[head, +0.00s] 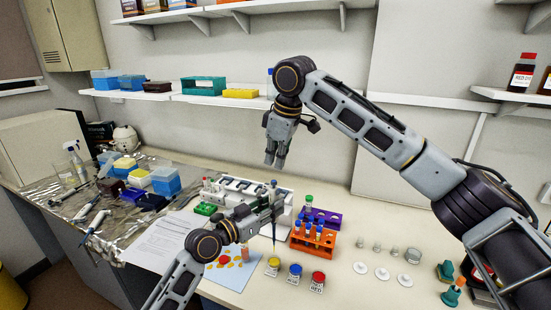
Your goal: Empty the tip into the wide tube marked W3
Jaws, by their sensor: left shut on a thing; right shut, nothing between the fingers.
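My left gripper (277,209) is the lower one and is shut on a pipette (274,232), which stands about upright with its thin lower end pointing down above the yellow jar. Any liquid in the tip is too small to tell. My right gripper (274,160) is shut and empty, hanging high above the back of the bench. An orange rack (298,250) with several blue-topped tubes stands right of the pipette. No W3 mark is legible, so I cannot tell which tube is W3.
Yellow (273,263), blue (295,270) and red (318,279) jars stand in front. A white rack (285,219) is behind the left gripper. Small glass vessels and white discs (382,273) lie right. Boxes crowd the foil at left.

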